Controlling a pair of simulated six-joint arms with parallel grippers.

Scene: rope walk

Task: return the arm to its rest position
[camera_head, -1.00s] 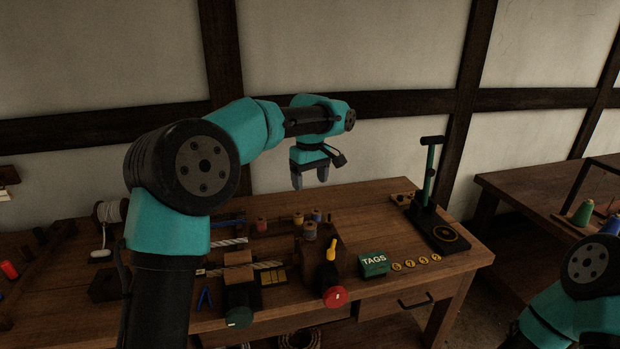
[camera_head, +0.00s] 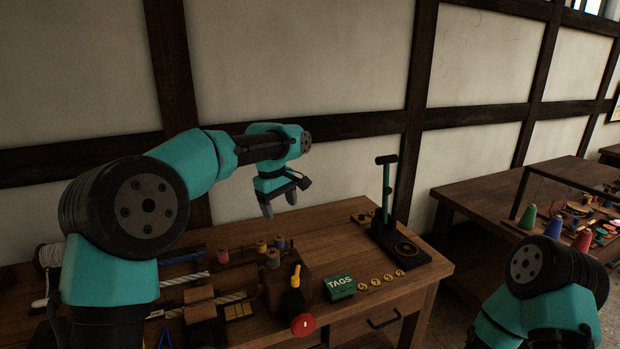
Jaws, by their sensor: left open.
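My left gripper (camera_head: 279,205) hangs above the back of the wooden workbench (camera_head: 425,268), its two fingers apart and pointing down. Nothing shows between the fingers. My left arm (camera_head: 180,165) comes in from the lower left, rises and reaches across to the right. My right arm (camera_head: 540,290) shows only in part at the lower right, and its gripper is out of the picture.
Below the left gripper are several small spools (camera_head: 272,257), a block with a yellow lever (camera_head: 296,276) and a red knob (camera_head: 302,324). A green TAGS box (camera_head: 339,287), round tags (camera_head: 375,283) and a black-based stand (camera_head: 398,245) are to the right. A second table (camera_head: 470,200) stands farther right.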

